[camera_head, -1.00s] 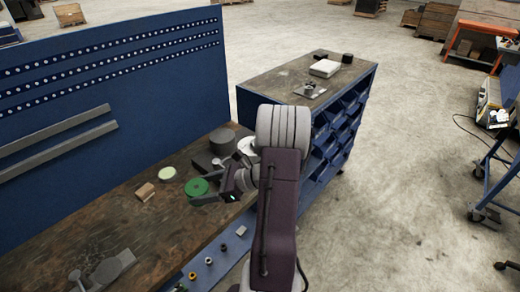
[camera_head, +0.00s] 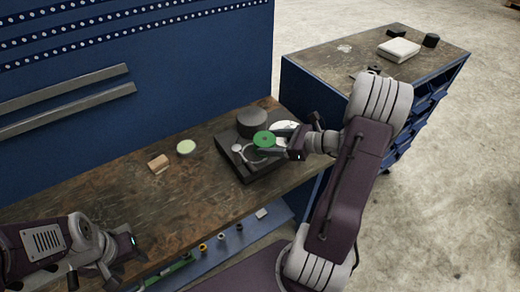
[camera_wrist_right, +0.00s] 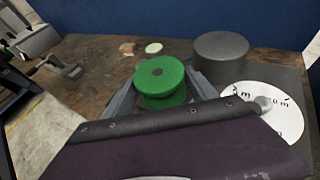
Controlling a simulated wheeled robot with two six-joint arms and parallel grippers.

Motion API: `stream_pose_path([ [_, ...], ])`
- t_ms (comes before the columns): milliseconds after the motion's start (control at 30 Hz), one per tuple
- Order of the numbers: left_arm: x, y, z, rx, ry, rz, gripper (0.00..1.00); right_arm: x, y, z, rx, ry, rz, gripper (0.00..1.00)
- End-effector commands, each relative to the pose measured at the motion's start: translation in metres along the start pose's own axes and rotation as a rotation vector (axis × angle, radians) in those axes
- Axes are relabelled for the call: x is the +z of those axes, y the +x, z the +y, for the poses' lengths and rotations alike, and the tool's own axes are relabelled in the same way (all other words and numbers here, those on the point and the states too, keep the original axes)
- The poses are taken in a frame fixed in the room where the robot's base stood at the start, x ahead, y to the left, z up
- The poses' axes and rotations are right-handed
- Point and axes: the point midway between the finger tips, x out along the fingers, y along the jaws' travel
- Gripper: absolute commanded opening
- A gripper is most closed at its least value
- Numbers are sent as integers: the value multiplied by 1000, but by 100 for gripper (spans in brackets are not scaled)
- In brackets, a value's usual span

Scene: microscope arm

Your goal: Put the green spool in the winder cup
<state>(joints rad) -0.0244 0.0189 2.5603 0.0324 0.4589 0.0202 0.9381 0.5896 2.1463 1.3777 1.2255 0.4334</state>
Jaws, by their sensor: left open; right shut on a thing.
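The green spool (camera_head: 264,139) is between the fingers of my right gripper (camera_head: 269,145), which is shut on it. In the right wrist view the spool (camera_wrist_right: 160,76) shows two green discs, one above the other, with a finger on each side. The spool overlaps the black winder base (camera_head: 246,172) in the head view; its height above it is hard to tell. A small grey round part (camera_head: 237,148) on the base, left of the spool, may be the cup; I cannot tell. My left gripper (camera_head: 150,263) is open and empty at the lower left.
A dark grey cylinder (camera_head: 251,123) and a white dial (camera_wrist_right: 268,108) stand beside the spool. A pale green disc (camera_head: 186,147) and a tan block (camera_head: 158,164) lie on the workbench (camera_head: 190,195). A blue back panel (camera_head: 190,80) closes the rear. The bench's middle is mostly clear.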

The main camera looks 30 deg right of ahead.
Motion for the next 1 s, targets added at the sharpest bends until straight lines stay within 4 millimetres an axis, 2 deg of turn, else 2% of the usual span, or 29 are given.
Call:
stream_pose_path([
  [33,0,0,0,0,0,0,47,-3,15,-4,6,0,0,24],
  [100,0,0,0,0,0,0,47,-6,32,-10,6,0,1,24],
  [233,0,-1,0,0,0,0,47,-9,50,-19,1,0,0,24],
  [433,0,-1,0,0,0,0,47,-13,56,-22,-1,1,0,24],
  [600,0,-1,0,0,0,0,47,-41,67,-21,1,3,1,24],
  [667,0,-1,0,0,0,0,47,-46,69,-21,-1,3,0,24],
  [1000,0,3,0,0,0,0,47,-51,70,-22,-1,-1,0,24],
])
